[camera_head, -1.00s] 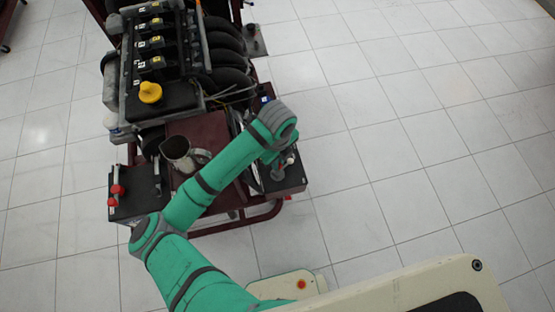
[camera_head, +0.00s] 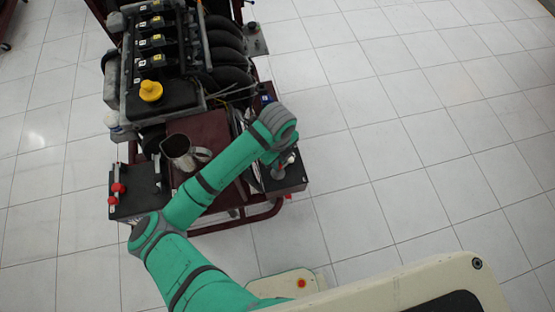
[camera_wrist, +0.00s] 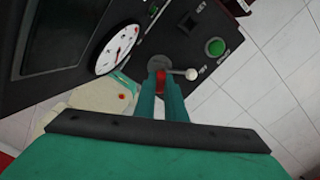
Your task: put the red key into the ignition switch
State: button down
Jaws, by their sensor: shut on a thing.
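The red key (camera_wrist: 160,80) shows as a small red piece between the fingers of my gripper (camera_wrist: 162,86) in the wrist view. My gripper is shut on it. The ignition switch (camera_wrist: 158,63) is a grey round fitting on the black panel, directly beyond the fingertips. The key's front end lines up with or meets the switch; how far it is inside, if at all, I cannot tell. In the head view my arm hides the gripper and key, above the black control box (camera_head: 291,184).
On the panel are a green button (camera_wrist: 215,47), a white-knobbed lever (camera_wrist: 192,74) close right of the fingers, and a white dial gauge (camera_wrist: 117,49). The head view shows a metal jug (camera_head: 176,146), a battery (camera_head: 135,205) with red terminals, and the engine (camera_head: 165,100). Open floor lies right.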

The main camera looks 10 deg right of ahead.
jog(key=shift+f, duration=1.4)
dwell(0.4)
jog(key=c, duration=1.4)
grip_release()
jog(key=shift+c, duration=0.2)
jog(key=shift+r, duration=0.25)
jog(key=shift+r, duration=1.25)
jog(key=shift+r, duration=0.2)
jog(key=shift+r, duration=2.3)
